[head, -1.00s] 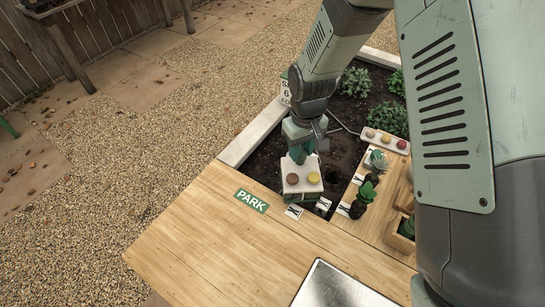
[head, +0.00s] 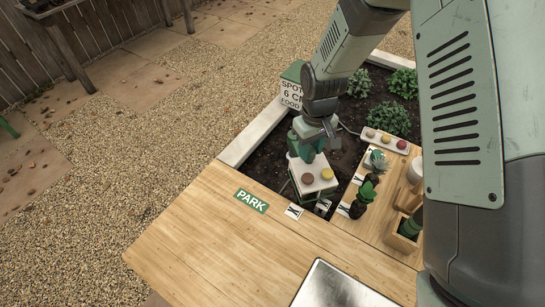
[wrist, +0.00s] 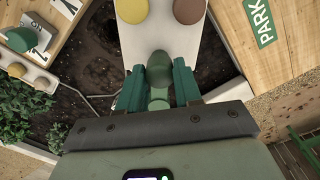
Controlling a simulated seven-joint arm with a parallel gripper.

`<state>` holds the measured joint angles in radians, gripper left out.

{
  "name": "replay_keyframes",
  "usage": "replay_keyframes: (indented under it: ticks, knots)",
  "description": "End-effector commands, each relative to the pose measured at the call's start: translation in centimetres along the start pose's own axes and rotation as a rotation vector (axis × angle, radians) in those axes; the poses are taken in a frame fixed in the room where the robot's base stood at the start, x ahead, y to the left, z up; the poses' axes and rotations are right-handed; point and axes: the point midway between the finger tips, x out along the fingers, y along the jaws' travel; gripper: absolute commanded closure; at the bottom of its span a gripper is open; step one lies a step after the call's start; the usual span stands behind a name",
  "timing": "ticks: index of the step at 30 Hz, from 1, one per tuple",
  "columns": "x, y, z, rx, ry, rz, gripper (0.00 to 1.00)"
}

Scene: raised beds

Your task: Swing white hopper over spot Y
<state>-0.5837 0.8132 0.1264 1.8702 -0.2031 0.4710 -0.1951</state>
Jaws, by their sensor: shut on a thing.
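The white hopper (head: 313,172) has a brown cap and a yellow cap on its top and stands at the near end of the soil bed; it also shows in the wrist view (wrist: 161,38). My gripper (head: 308,150) is shut on the green knob of the hopper, which shows between the green fingers in the wrist view (wrist: 159,78).
A green PARK label (head: 251,201) lies on the wooden board. Leafy plants (head: 394,121) grow farther back.

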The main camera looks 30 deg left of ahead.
Motion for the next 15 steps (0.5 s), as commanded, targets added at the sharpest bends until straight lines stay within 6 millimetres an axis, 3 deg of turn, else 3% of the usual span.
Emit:
replay_keyframes:
  ticks: [5,15]
  knots:
    - [-0.01,1.17,0.17,0.004,0.001,0.001,0.77]
    - [-0.02,1.3,0.17,0.001,0.001,0.001,0.77]
